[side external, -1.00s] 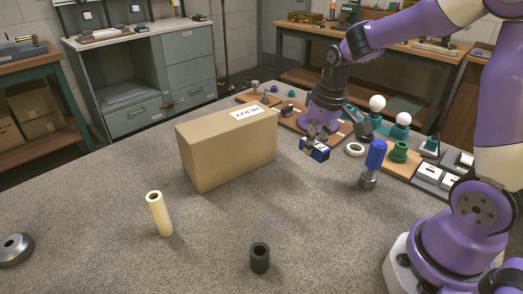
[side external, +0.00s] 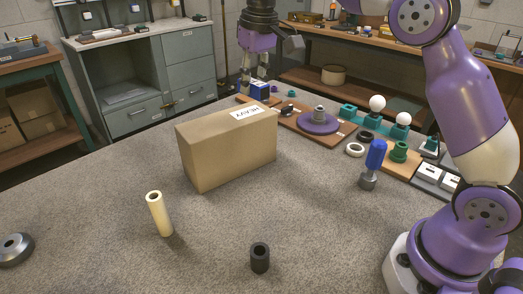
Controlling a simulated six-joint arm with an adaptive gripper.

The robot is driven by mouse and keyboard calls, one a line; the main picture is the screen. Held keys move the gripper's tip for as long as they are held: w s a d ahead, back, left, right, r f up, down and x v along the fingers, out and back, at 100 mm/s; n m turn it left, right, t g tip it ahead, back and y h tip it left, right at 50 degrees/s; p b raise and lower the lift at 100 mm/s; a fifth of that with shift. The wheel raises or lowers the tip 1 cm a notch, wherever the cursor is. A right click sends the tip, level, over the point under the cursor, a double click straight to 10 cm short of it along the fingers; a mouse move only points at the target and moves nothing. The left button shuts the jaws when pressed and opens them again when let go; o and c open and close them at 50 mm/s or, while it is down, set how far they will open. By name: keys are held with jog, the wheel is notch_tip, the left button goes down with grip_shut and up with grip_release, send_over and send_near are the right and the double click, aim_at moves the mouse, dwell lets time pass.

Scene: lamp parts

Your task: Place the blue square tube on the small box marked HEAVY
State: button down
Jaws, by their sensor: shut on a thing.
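The cardboard box (side external: 225,152) marked HEAVY sits on the grey table, with its white label (side external: 248,112) on top, upside down in this view. My gripper (side external: 255,84) points down above and beyond the box's far right part in the picture. It is shut on the blue square tube (side external: 261,90), which shows small and dark blue with a light face. The tube appears above the box's top edge, with a gap between them in the picture. How far it stands behind or over the box, I cannot tell. The fingers partly hide the tube.
A cream tube (side external: 160,216), a dark short tube (side external: 260,259) and a metal disc part (side external: 15,249) stand in front. A blue-handled tool (side external: 375,158) stands upright at right. Parts boards with a purple disc (side external: 318,123) and white bulbs (side external: 377,104) line the far right edge.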

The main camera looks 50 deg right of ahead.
aim_at(247, 119)
jog(key=shift+w+a+r+n, duration=0.2)
jog(key=shift+w+r+n, duration=0.1)
jog(key=shift+w+r, duration=0.65)
jog(key=shift+f, duration=3.85)
jog(key=shift+f, duration=0.1)
jog(key=c, duration=0.6)
grip_release()
